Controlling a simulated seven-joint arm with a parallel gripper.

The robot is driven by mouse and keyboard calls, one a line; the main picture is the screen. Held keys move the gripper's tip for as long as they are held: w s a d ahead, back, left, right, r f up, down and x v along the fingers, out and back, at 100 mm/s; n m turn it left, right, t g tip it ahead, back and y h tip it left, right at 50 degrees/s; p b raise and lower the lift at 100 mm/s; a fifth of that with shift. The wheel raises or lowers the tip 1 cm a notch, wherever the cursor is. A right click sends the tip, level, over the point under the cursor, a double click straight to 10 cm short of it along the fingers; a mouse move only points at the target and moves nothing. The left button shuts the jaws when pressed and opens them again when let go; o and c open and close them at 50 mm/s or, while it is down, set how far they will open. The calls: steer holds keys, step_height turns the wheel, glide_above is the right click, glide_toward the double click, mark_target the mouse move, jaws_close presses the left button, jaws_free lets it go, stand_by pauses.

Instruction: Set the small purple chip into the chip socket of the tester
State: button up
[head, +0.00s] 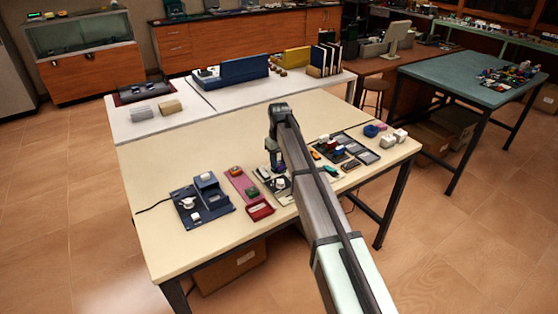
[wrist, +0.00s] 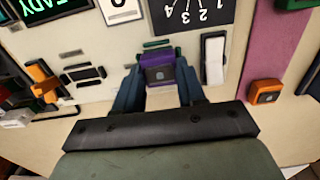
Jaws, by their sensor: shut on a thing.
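My gripper (wrist: 160,88) is shut on the small purple chip (wrist: 160,73), which sits between its two dark blue fingers in the wrist view. The tester is a cream panel (wrist: 118,48) with a green READY display (wrist: 45,8), a numbered black dial (wrist: 190,14) and a white switch (wrist: 213,58). The chip appears over the panel, just below a dark green strip; whether it touches the panel I cannot tell. A dark slotted outline (wrist: 85,74) lies left of the chip; I cannot tell which part is the socket. In the head view my gripper (head: 276,168) is over the tester.
A pink mat (wrist: 262,45) with an orange block (wrist: 265,91) lies right of the panel in the wrist view. An orange-and-black item (wrist: 45,82) lies left.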

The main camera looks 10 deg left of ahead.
steer(key=shift+f, duration=0.4)
stand_by(0.4)
steer(key=o, duration=1.4)
steer(key=shift+r, duration=0.15)
steer(key=shift+r, duration=3.6)
steer(key=shift+d, duration=0.1)
